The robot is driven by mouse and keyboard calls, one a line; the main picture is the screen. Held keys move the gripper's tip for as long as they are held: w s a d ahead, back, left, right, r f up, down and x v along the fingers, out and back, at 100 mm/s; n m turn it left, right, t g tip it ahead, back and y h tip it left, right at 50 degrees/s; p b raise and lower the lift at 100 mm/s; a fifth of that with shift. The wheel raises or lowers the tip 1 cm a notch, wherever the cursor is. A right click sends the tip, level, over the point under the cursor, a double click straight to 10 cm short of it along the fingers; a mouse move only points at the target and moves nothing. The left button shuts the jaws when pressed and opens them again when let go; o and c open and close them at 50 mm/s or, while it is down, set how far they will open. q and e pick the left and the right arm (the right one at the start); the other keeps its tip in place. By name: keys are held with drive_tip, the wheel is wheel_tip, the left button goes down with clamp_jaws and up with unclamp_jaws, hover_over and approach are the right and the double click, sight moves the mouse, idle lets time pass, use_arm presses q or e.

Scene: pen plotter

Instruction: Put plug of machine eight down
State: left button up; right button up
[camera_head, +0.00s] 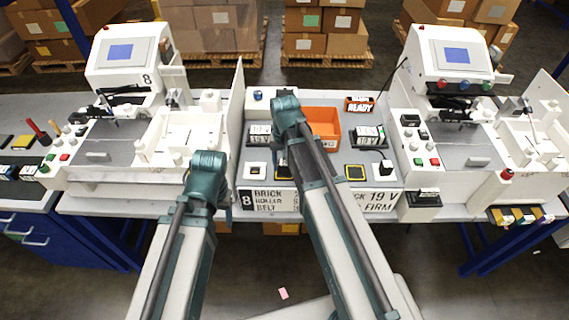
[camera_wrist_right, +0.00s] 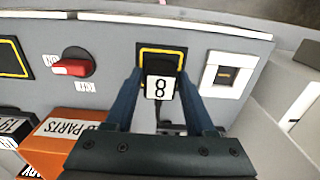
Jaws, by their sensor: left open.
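The black plug of machine eight, with a white "8" tag (camera_wrist_right: 160,88), is at the yellow-edged black pad (camera_wrist_right: 160,56) in the right wrist view. The blue fingers of my right gripper (camera_wrist_right: 160,80) are on both sides of the plug and look closed on it. The plug overlaps the near part of the pad; whether it touches the pad is unclear. In the head view my right arm largely covers this spot. Machine eight (camera_head: 130,60) stands at the left, marked 8.
A red rotary switch (camera_wrist_right: 72,67) and a white socket (camera_wrist_right: 228,72) flank the pad. An orange parts bin (camera_head: 325,128) stands behind on the panel. Another yellow-edged pad (camera_head: 355,173) lies to the right, with a second machine (camera_head: 455,60) beyond.

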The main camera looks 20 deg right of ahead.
sight(284, 162)
drive_tip(key=shift+o, duration=1.1)
wheel_tip(284, 162, up, 12)
drive_tip(key=r+p, duration=0.1)
drive_tip(key=p, duration=1.1)
drive_tip(key=s+a+n+h, duration=0.1)
drive_tip(key=s+a+n, duration=0.5)
drive_tip(key=s+a, duration=0.4)
drive_tip(key=s, duration=0.4)
drive_tip(key=shift+s+a+f+n, duration=0.15)
drive_tip(key=shift+a+f+n, duration=0.15)
drive_tip(key=shift+n, duration=0.1)
wheel_tip(284, 162, down, 10)
drive_tip(key=b, duration=0.9)
drive_tip(key=shift+b, duration=0.3)
